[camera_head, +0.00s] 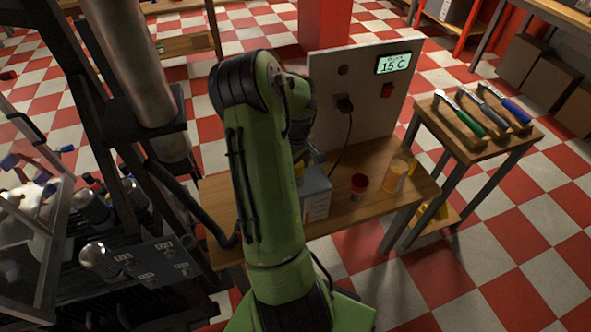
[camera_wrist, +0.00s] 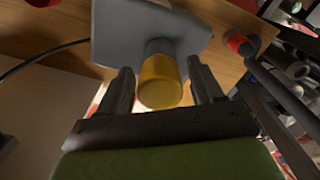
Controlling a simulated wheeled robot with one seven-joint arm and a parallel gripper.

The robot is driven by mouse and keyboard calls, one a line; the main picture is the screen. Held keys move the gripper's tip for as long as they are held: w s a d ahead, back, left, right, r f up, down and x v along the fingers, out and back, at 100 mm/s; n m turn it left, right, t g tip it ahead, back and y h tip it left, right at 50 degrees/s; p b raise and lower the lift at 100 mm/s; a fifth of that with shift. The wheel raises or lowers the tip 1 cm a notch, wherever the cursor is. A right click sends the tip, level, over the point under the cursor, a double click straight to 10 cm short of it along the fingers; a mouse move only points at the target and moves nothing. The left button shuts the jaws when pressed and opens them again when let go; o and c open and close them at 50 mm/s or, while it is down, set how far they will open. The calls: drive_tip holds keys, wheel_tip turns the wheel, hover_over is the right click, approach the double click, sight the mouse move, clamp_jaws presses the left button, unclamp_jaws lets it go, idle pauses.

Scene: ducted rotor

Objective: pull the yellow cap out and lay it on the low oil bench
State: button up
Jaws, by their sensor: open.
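The yellow cap (camera_wrist: 161,82) is a smooth cylinder on a grey neck, standing out from a grey box (camera_wrist: 112,35) in the wrist view. In the head view my arm mostly hides it; the grey box (camera_head: 317,196) shows on a wooden table. My gripper (camera_wrist: 160,74) is open, one finger on each side of the cap. Narrow gaps seem to show between the fingers and the cap; contact is hard to judge. In the head view the gripper is hidden behind my arm. I cannot tell which surface is the low oil bench.
A red cup (camera_head: 358,185) and an amber jar (camera_head: 396,175) stand right of the box. Behind rises a pale panel (camera_head: 362,100) with a plugged-in cable and a "15 C" display. A side table (camera_head: 470,148) holds several handled tools. A dark rack (camera_head: 150,275) stands left.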

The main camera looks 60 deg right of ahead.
drive_tip(key=c, duration=1)
drive_tip(key=shift+r, duration=0.1)
drive_tip(key=shift+r+p, duration=0.55)
drive_tip(key=shift+r, duration=0.05)
drive_tip(key=shift+r+p, duration=1.35)
drive_tip(key=shift+r, duration=0.5)
